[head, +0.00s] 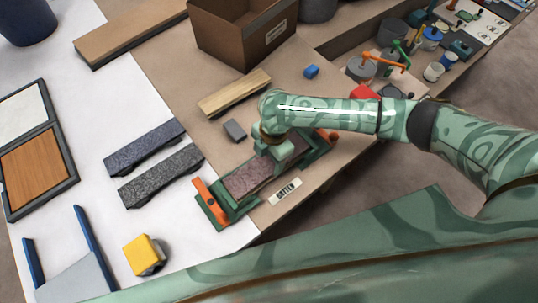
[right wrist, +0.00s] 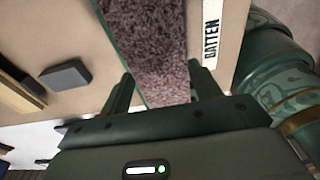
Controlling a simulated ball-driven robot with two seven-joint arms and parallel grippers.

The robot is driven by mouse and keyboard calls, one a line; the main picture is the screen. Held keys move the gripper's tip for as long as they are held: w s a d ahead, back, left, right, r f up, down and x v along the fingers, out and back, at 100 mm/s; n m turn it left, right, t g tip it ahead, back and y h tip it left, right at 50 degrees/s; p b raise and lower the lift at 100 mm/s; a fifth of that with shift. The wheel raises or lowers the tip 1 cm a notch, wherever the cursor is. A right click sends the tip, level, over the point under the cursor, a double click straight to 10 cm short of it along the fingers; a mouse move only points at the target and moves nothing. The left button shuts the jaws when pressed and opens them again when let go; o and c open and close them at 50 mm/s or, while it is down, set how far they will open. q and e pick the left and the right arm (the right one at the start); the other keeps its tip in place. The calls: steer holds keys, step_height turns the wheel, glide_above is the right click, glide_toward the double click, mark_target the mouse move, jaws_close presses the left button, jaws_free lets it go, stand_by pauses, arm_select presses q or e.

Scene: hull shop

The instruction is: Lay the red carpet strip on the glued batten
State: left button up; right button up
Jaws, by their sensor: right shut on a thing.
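The reddish-brown carpet strip (head: 250,179) lies lengthwise over a green holder (head: 222,219) with orange end pieces, beside a "BATTEN" label (head: 285,191). My right gripper (head: 285,150) is at the strip's far part, pointing down. In the right wrist view the strip (right wrist: 150,45) runs between the two fingers (right wrist: 163,90), which are shut on it. A green edge of the holder shows along the strip there. The batten itself is hidden under the strip, and I cannot tell whether the strip touches it. My left gripper is not in view.
Two dark grey strips (head: 160,176) lie on the white surface to the left. A cardboard box (head: 240,35) stands behind. A yellow tool (head: 143,254) is at the front left.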

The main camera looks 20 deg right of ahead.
steer(key=shift+f, duration=0.25)
stand_by(0.3)
steer(key=o, duration=1.1)
steer(key=shift+c, duration=0.2)
steer(key=shift+r, duration=0.1)
step_height(320, 180, up, 7)
steer(key=p, duration=0.8)
